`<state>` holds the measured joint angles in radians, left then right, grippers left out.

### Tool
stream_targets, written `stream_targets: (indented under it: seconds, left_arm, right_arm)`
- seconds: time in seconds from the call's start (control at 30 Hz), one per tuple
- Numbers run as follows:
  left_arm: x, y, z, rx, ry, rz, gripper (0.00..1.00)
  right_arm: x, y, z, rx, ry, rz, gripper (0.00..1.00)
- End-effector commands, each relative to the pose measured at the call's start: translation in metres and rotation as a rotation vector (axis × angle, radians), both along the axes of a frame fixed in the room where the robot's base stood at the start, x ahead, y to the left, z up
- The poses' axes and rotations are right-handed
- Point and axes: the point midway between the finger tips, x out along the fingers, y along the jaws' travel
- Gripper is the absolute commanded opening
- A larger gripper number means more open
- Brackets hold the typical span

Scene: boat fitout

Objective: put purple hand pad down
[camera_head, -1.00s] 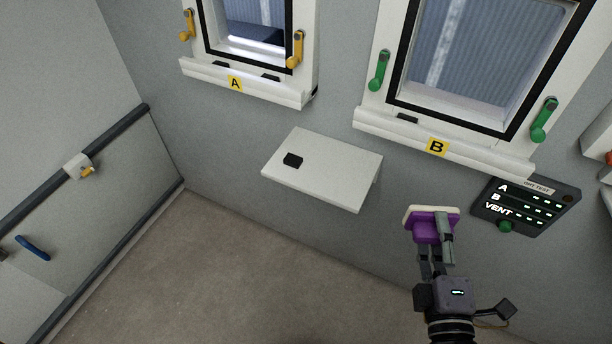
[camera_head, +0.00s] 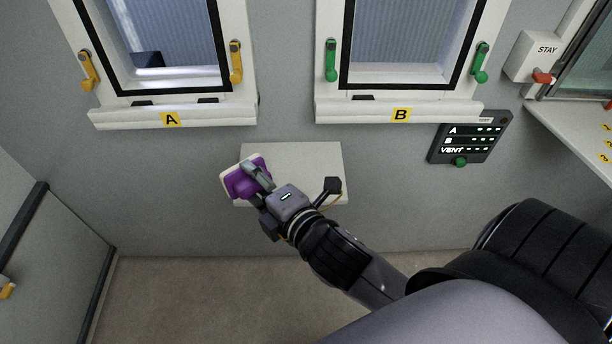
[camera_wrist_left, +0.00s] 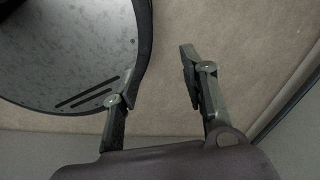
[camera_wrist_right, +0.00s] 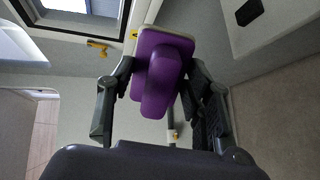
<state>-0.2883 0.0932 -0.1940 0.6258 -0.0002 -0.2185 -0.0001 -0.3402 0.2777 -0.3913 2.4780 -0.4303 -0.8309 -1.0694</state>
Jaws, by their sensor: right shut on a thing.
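The purple hand pad (camera_head: 240,184) has a purple handle side and a pale pad face. My right gripper (camera_head: 257,180) is shut on it, over the left end of a small white wall shelf (camera_head: 305,163) in the head view. The right wrist view shows the purple handle (camera_wrist_right: 160,75) between the fingers (camera_wrist_right: 158,88). Whether the pad touches the shelf cannot be told. My left gripper (camera_wrist_left: 163,75) shows only in the left wrist view, its fingers apart and empty above the floor.
A small black block (camera_wrist_right: 249,12) lies on the shelf in the right wrist view. Window A (camera_head: 170,119) with yellow latches and window B (camera_head: 400,115) with green latches are above. A dark status panel (camera_head: 469,138) is on the wall at right. The floor (camera_head: 180,300) below is clear.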

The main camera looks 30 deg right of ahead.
Motion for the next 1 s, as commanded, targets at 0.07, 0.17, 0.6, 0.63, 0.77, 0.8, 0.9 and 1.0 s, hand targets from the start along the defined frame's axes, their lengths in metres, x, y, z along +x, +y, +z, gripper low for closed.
stream_targets:
  seconds: [0.07, 0.17, 0.6, 0.63, 0.77, 0.8, 0.9, 1.0]
  left_arm:
    - [-0.014, -0.013, -0.006, -0.014, 0.019, -0.001, 0.40]
    - [-0.025, -0.024, -0.011, -0.026, 0.037, -0.005, 0.40]
    - [-0.009, -0.004, -0.029, -0.004, 0.014, -0.001, 0.40]
    - [-0.007, -0.004, -0.030, -0.004, 0.011, 0.000, 0.40]
    - [-0.004, -0.005, -0.037, -0.006, 0.005, -0.001, 0.40]
    - [-0.005, -0.006, -0.039, -0.007, 0.006, 0.000, 0.40]
    - [-0.007, -0.007, -0.044, -0.008, 0.009, 0.000, 0.40]
    - [-0.009, -0.010, -0.047, -0.012, 0.013, 0.001, 0.40]
  right_arm:
    - [0.013, 0.016, 0.000, -0.011, 0.059, 0.045, 0.24]
    - [0.022, 0.035, -0.007, -0.032, 0.164, 0.105, 0.24]
    - [0.008, 0.079, -0.074, -0.282, 0.737, 0.456, 0.24]
    - [0.004, 0.076, -0.079, -0.305, 0.772, 0.479, 0.24]
    - [-0.015, 0.050, -0.101, -0.433, 0.920, 0.583, 0.24]
    - [-0.023, 0.035, -0.107, -0.481, 0.965, 0.616, 0.24]
    - [-0.043, -0.002, -0.113, -0.582, 1.051, 0.681, 0.24]
    - [-0.059, -0.034, -0.111, -0.651, 1.102, 0.724, 0.24]
